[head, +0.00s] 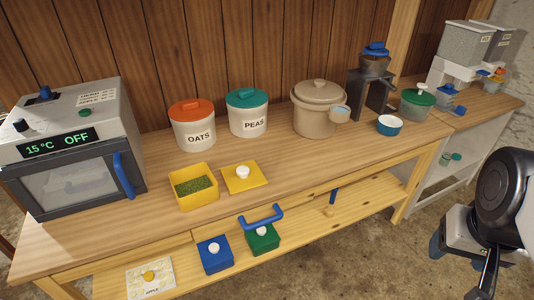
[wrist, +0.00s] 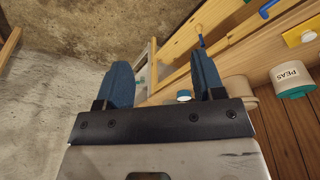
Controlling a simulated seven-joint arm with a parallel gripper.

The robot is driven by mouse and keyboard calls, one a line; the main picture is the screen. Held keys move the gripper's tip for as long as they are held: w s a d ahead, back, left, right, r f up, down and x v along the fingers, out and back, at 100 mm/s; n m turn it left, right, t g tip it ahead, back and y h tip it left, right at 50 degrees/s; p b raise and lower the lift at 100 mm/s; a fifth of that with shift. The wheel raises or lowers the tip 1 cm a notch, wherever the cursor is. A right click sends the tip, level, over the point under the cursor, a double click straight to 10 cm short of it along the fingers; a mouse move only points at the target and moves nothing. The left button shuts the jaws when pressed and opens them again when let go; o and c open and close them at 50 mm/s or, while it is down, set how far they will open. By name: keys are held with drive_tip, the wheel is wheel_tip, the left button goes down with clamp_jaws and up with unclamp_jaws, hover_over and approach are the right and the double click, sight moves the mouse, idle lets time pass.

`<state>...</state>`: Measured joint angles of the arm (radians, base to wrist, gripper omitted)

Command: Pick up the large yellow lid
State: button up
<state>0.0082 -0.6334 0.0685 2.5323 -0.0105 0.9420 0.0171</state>
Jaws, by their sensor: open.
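The large yellow lid (head: 244,177) is a flat square with a white knob. It lies on the wooden worktop, just right of an open yellow box (head: 193,199) with green contents. In the wrist view the lid (wrist: 296,38) shows at the right edge, partly cut off. My gripper (wrist: 163,75) has two blue fingers spread apart with nothing between them. In the head view my gripper (head: 456,256) is at the lower right, in front of the bench and far from the lid.
Behind the lid stand the OATS jar (head: 193,131), the PEAS jar (head: 247,117) and a beige pot (head: 318,112). An oven (head: 75,150) is at left. A blue handle (head: 261,217) sticks out at the front edge.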

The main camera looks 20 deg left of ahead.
idle(0.3)
drive_tip(key=o, duration=0.4)
drive_tip(key=shift+w, duration=0.1)
